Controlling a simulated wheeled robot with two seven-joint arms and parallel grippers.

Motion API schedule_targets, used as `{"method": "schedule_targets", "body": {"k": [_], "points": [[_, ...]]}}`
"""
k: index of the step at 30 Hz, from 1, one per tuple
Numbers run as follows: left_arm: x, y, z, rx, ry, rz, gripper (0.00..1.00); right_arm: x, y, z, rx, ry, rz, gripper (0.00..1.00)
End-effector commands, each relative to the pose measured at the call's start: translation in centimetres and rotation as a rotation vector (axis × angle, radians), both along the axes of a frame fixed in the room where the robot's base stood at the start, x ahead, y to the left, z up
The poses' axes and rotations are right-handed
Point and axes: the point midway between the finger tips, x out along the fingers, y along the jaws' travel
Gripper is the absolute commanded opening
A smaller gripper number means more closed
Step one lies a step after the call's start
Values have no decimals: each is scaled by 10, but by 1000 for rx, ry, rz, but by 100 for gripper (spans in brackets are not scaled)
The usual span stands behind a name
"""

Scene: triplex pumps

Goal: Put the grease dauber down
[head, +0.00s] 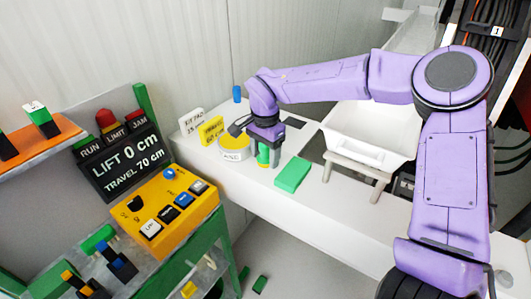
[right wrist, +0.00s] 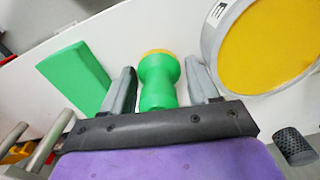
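The grease dauber, taken to be the green waisted piece with a yellow-orange end (right wrist: 158,82), is between the fingers of my right gripper (right wrist: 161,88). White surface shows between the dauber and the right-hand finger, so the fingers look open around it. In the head view the dauber (head: 263,156) shows below my right gripper (head: 264,136), at the white bench top (head: 330,205). I cannot tell whether its base touches the bench. The round tin with yellow contents (head: 234,146) is just left of it, and also shows in the right wrist view (right wrist: 265,45). My left gripper is out of view.
A green block (head: 292,174) lies right of the dauber, with a white tub (head: 368,132) beyond. A blue cylinder (head: 237,93) and a yellow card (head: 211,130) stand behind the tin. A yellow control box (head: 166,212) is at left. The bench front is clear.

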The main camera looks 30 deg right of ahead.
Motion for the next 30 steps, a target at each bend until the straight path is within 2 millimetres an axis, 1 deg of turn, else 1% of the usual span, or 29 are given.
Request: {"method": "schedule_targets", "body": {"k": [4,7,8,15,19,21,24,30], "points": [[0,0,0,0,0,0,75,0,0,4,-1,-1,0,60],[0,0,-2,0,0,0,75,1,0,17,0,-4,0,60],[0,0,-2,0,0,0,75,1,0,24,-1,-4,0,60],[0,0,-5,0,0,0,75,1,0,87,-1,-4,-2,60],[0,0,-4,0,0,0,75,1,0,111,-1,-2,-1,60],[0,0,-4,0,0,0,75,0,0,119,-1,-1,0,60],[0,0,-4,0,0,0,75,0,0,123,0,0,-1,60],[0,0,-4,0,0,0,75,0,0,124,0,0,0,60]]}}
